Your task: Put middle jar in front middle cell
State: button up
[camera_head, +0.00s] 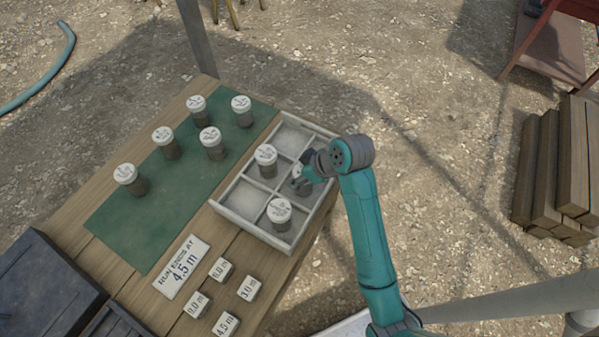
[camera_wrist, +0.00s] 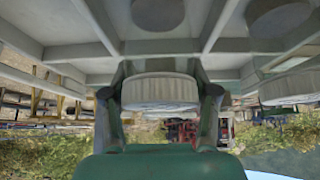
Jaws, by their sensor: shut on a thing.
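The pale grey divided tray (camera_head: 238,223) sits at the right side of the wooden table. One white-lidded jar (camera_head: 265,155) stands in its left middle cell and another (camera_head: 279,210) in its near right cell. My gripper (camera_head: 303,178) is over the right middle cell. In the wrist view my gripper (camera_wrist: 160,105) is shut on a white-lidded jar (camera_wrist: 160,93), with a finger on each side of the lid. Its base is hidden, so I cannot tell whether it touches the cell floor. Several more jars stand on the green mat (camera_head: 150,220), including one near its middle (camera_head: 165,138).
A sign reading "RUN ENDS AT 4.5 m" (camera_head: 181,267) and several small labelled blocks (camera_head: 221,269) lie at the table's near side. A dark case (camera_head: 45,295) is at the near left. The tray's far left cell (camera_head: 290,138) is empty.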

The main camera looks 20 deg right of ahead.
jog(key=shift+f, duration=0.1)
jog(key=o, duration=1.4)
jog(key=v, duration=1.2)
